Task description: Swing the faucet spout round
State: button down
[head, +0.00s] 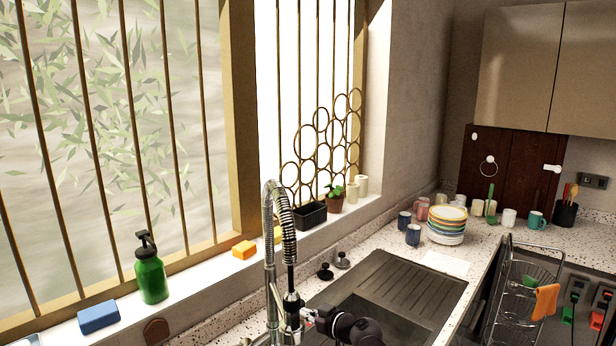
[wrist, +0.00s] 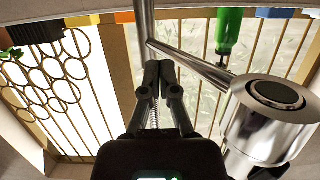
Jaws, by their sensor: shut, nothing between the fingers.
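The chrome faucet (head: 270,265) stands at the sink, with a tall post, a coiled spring arch and a spray head hanging at the right. In the wrist view its post (wrist: 146,18) comes down from the top, a side bar (wrist: 195,66) slants right, and a thick chrome cylinder (wrist: 262,125) fills the right side. My gripper (head: 308,314) is by the lower right of the faucet, beside the spray head. In the wrist view my gripper (wrist: 158,66) is shut and empty, its tips close to the post and bar. I cannot tell whether they touch.
The dark sink (head: 400,290) lies right of the faucet. Stacked plates (head: 447,226) and a dish rack (head: 520,290) stand at the right.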

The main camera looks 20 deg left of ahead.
jog(key=p+v, duration=0.2)
jog(key=v, duration=0.8)
dwell(0.5)
jog(key=shift+a, duration=0.1)
dwell(0.3)
jog(key=s+a+b+x, duration=0.1)
jog(key=s+b+x, duration=0.1)
jog(key=x, duration=0.8)
jog(key=w+d, duration=0.4)
jog(key=w, duration=0.7)
jog(key=w+d, duration=0.5)
jog(key=w, duration=0.7)
jog(key=shift+w+d, duration=0.15)
jog(key=shift+w, duration=0.15)
